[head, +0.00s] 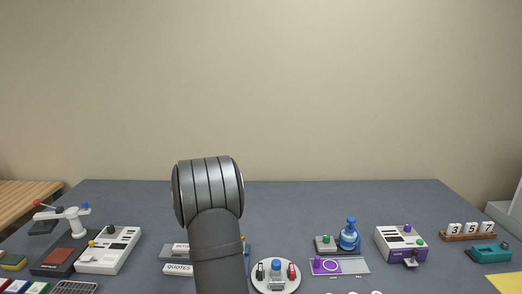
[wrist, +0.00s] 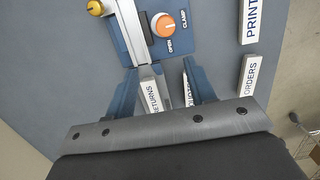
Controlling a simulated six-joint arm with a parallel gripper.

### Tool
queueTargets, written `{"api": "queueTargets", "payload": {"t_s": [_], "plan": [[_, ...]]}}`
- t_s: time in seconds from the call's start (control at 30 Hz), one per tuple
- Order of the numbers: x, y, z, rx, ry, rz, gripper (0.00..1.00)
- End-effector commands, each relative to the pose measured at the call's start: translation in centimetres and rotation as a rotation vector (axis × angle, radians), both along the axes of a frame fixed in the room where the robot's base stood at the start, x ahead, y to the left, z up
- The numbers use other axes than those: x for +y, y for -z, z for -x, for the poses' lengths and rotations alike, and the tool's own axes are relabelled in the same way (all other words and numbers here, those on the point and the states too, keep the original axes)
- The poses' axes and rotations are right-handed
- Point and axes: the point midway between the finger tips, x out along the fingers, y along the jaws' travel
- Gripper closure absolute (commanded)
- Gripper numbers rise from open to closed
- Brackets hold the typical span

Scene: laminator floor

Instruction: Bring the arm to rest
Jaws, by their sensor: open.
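My arm (head: 208,190) rises in the front middle of the head view, its dark grey rounded joint above the desk. My gripper is hidden behind it there. In the wrist view my gripper (wrist: 160,72) shows two blue fingers spread apart, with a dark grey palm bar below. It is open and nothing is seen held in it. A white label block reading RETURNS (wrist: 152,96) and a partly covered one (wrist: 188,96) show between the fingers. I cannot tell how far the fingers are above them.
A blue clamp device with an orange knob (wrist: 163,25) lies beyond the fingers. PRINT (wrist: 250,22) and ORDERS (wrist: 247,76) blocks are to its right. On the desk (head: 300,210) are a round tray (head: 262,284), a blue bottle (head: 349,238) and a purple-fronted box (head: 400,243). The desk's back strip is clear.

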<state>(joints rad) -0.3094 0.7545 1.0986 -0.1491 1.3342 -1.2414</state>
Motion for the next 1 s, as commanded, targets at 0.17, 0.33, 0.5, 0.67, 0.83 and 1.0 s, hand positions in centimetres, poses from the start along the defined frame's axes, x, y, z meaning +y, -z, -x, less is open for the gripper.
{"api": "queueTargets", "payload": {"t_s": [0.17, 0.33, 0.5, 0.67, 0.83, 1.0], "plan": [[0.2, 0.2, 2.8, 0.001, -0.017, 0.001, 0.5], [0.3, 0.5, 5.4, 0.001, -0.03, 0.001, 0.5], [0.2, 0.9, 8.1, 0.001, -0.045, 0.0, 0.5], [0.0, 1.3, 10.8, 0.001, -0.059, 0.0, 0.5], [0.4, 2.1, 13.1, 0.002, -0.075, -0.001, 0.5], [3.5, 4.0, 12.8, 0.003, -0.073, 0.0, 0.5]]}}
